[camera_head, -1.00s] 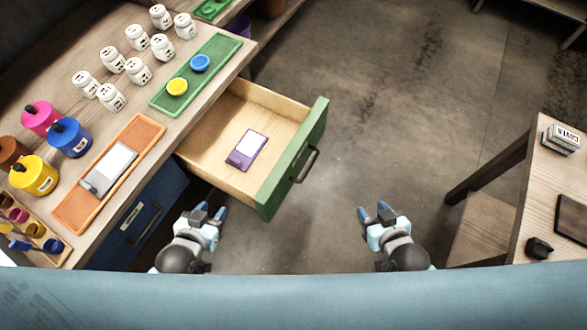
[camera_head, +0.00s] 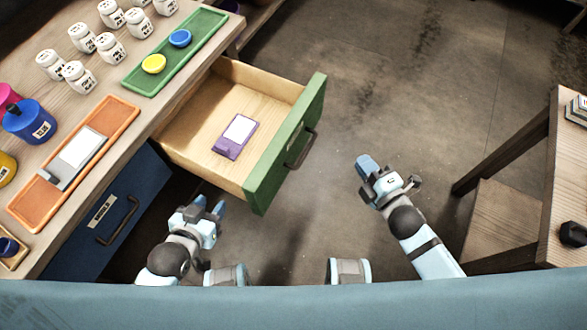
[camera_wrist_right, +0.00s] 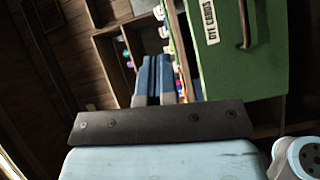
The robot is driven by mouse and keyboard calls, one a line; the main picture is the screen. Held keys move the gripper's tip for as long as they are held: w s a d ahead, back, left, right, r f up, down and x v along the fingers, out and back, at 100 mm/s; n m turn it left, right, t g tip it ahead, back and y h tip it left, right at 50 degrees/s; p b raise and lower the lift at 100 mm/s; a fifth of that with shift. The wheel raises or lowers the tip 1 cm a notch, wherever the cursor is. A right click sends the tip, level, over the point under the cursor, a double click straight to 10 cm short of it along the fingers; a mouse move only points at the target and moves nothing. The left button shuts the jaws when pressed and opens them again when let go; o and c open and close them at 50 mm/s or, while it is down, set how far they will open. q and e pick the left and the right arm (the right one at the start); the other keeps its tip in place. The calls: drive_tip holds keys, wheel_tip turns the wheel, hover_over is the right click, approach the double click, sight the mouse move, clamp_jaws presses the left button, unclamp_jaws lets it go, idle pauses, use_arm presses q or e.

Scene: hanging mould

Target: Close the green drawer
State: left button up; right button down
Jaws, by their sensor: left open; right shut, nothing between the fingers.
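The green drawer (camera_head: 284,150) is pulled out of the wooden counter, and a purple-and-white pack (camera_head: 235,137) lies inside it. Its green front has a dark handle (camera_head: 301,148). In the right wrist view the green front (camera_wrist_right: 240,60) shows a label and part of the handle. My left gripper (camera_head: 209,206) is open and empty, below and left of the drawer front. My right gripper (camera_head: 365,163) is shut and empty, to the right of the drawer front and apart from it. Its blue fingers (camera_wrist_right: 154,80) are together in the right wrist view.
A blue drawer (camera_head: 110,215) beside the green one is shut. The counter holds an orange tray (camera_head: 115,110), a green tray (camera_head: 205,42), white jars (camera_head: 110,48) and coloured pots. A wooden table (camera_head: 565,190) stands at the right. The floor right of the drawer is clear.

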wheel_tip(320, 180, down, 6)
drive_tip(key=w+a+n+g+y+b, duration=0.15)
drive_tip(key=n+y+b, duration=0.35)
drive_tip(key=n, duration=0.6)
drive_tip(key=n+g+y+b, duration=0.3)
drive_tip(key=n+g+b, duration=0.35)
drive_tip(key=n, duration=0.85)
approach(286, 153)
use_arm(q)
wheel_tip(286, 153, down, 9)
drive_tip(key=d, duration=0.1)
drive_tip(key=shift+w+h+b, duration=0.25)
drive_tip(key=shift+h+b, duration=0.05)
use_arm(e)
drive_tip(key=shift+t, duration=0.7)
drive_tip(key=x, duration=0.7)
drive_tip(key=shift+s+a+f, duration=0.25)
drive_tip(key=shift+a+f, duration=0.1)
drive_tip(key=shift+a, duration=0.1)
drive_tip(key=shift+w, duration=0.1)
